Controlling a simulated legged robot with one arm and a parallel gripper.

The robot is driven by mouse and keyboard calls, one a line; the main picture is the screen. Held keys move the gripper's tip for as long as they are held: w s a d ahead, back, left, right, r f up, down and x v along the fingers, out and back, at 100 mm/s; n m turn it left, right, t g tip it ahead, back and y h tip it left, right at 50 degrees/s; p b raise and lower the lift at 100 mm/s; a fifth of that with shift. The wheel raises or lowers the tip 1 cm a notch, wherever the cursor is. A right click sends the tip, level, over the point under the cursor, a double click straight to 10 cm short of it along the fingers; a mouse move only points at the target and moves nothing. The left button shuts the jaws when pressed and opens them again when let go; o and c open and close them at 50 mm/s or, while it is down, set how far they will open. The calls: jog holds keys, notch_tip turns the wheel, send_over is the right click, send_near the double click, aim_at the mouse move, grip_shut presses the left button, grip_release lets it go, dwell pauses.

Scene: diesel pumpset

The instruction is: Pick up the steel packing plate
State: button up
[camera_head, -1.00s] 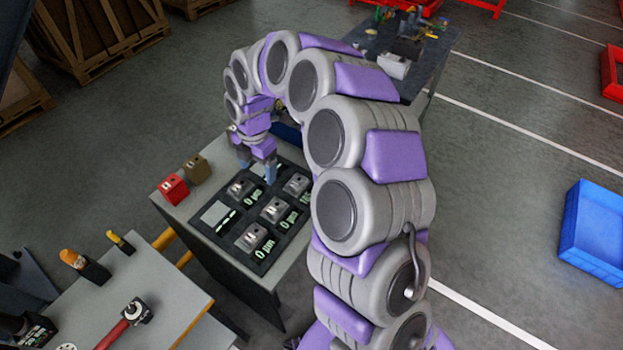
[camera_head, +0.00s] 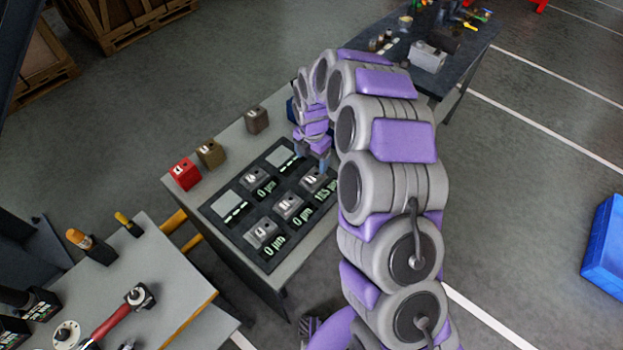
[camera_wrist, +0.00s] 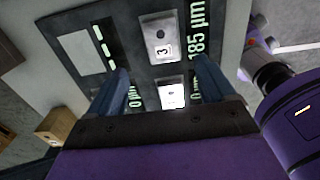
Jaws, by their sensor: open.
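Several grey metal blocks sit on pads of a dark measuring tray (camera_head: 240,238); I cannot tell which piece is the steel packing plate. One grey block (camera_head: 312,180) is close to my gripper (camera_head: 313,163) at the tray's far right. In the wrist view my gripper (camera_wrist: 160,68) is open and empty, its two blue fingers pointing at the tray. A block marked 3 (camera_wrist: 160,38) shows just past the fingertips. Another bright-topped block (camera_wrist: 172,94) shows between the fingers. The gap to the blocks is unclear.
Two pads (camera_head: 226,201) are bare. Red (camera_head: 185,172), brown (camera_head: 211,153) and dark taupe (camera_head: 257,120) blocks stand along the table's left edge. A tool bench (camera_head: 140,280) is at lower left. A dark table (camera_head: 440,50) with parts is at upper right.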

aim_at(313, 177)
jog(key=f, duration=0.1)
jog(key=d+f, duration=0.1)
jog(key=f, duration=0.1)
jog(key=shift+d, duration=0.15)
jog(key=f, duration=0.1)
jog(key=a+f+b, duration=0.1)
jog(key=f, duration=0.3)
jog(key=shift+a+f, duration=0.2)
jog(key=shift+a, duration=0.1)
jog(key=shift+d+f, duration=0.2)
jog(key=shift+f, duration=0.05)
jog(key=shift+d+r, duration=0.15)
jog(key=shift+d, duration=0.45)
jog(key=shift+c, duration=0.5)
jog(key=shift+a, duration=0.15)
jog(key=shift+c, duration=1.4)
jog(key=shift+a, duration=0.55)
jog(key=c, duration=0.4)
jog(key=shift+d, duration=0.45)
jog(key=c, duration=0.7)
jog(key=shift+a, duration=0.15)
